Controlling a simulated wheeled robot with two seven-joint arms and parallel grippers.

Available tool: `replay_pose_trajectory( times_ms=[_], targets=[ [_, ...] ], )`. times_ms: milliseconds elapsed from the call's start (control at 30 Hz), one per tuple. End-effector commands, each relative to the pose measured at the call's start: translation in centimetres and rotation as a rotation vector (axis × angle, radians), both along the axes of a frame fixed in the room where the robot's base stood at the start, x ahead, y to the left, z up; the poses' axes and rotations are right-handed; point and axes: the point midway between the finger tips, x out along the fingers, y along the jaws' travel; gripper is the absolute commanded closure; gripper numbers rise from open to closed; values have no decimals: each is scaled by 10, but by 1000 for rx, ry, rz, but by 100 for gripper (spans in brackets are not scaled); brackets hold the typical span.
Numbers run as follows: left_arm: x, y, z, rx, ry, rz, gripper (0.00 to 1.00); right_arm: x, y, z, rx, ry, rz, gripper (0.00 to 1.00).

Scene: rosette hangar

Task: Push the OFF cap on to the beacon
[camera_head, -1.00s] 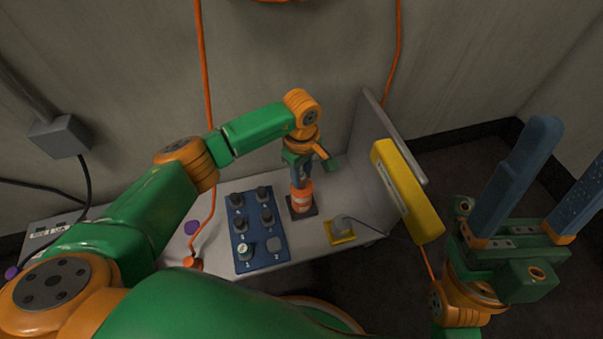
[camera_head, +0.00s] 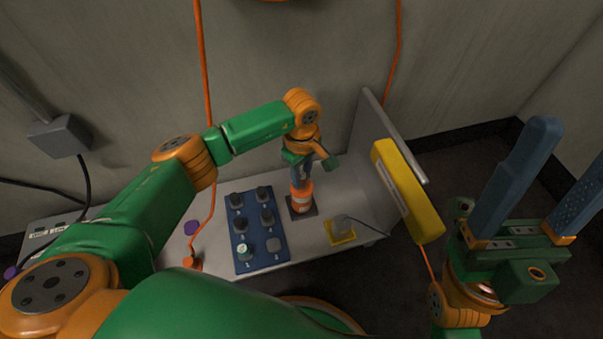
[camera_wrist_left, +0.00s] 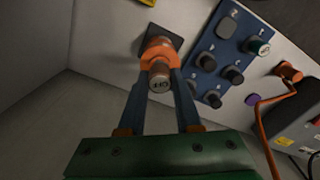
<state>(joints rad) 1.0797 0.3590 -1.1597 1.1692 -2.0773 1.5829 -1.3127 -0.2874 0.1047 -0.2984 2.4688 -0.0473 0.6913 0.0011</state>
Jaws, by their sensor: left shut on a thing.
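The orange beacon (camera_head: 302,202) with a pale band stands upright on a dark square base on the grey bench. It also shows in the left wrist view (camera_wrist_left: 158,46). The OFF cap (camera_wrist_left: 160,84), a small brownish cylinder with OFF on its end, is in line with the beacon's top, between the fingers of my left gripper (camera_wrist_left: 163,76). In the head view my left gripper (camera_head: 300,178) is directly above the beacon and hides the cap. I cannot tell whether the cap is fully seated. My right gripper (camera_head: 572,146) is open and empty, off to the right.
A blue panel (camera_head: 264,258) with several dark knobs lies left of the beacon. A grey plug on a yellow plate (camera_head: 340,238) is to its right. A grey upright panel with a yellow box (camera_head: 408,190) bounds the right end. An orange cable (camera_head: 205,75) runs down on the left.

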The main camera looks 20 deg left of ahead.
Motion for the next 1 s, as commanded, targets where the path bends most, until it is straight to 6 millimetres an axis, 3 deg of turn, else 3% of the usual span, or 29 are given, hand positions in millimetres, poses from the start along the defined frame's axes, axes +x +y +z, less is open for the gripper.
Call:
replay_pose_trajectory(
  times_ms=[1000],
  targets=[
    [0, 0, -9, 0, 0, 0, 100, 0, 0, -10, -1, 2, 0, 32]
  ],
)
